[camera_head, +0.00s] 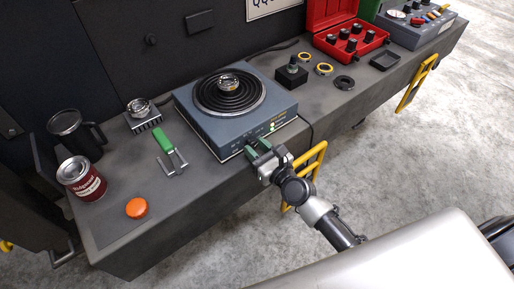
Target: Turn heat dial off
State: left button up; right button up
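The hot plate (208,130) is a blue-grey box with a round black coil on top, standing on the grey workbench. A small metal ring part (228,82) sits on the middle of the coil. The front panel has small markings and a lit indicator near its right end. My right gripper (256,151) is at the front panel, below and left of the light. Its greenish fingers point at the panel, and the heat dial is hidden or too small to make out there. I cannot tell whether the fingers touch it. My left gripper is not in view.
At right are a red case (336,38), rings and a black tray (385,61). Yellow handles (309,170) stick out in front.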

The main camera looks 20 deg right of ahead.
jog(key=c, duration=0.4)
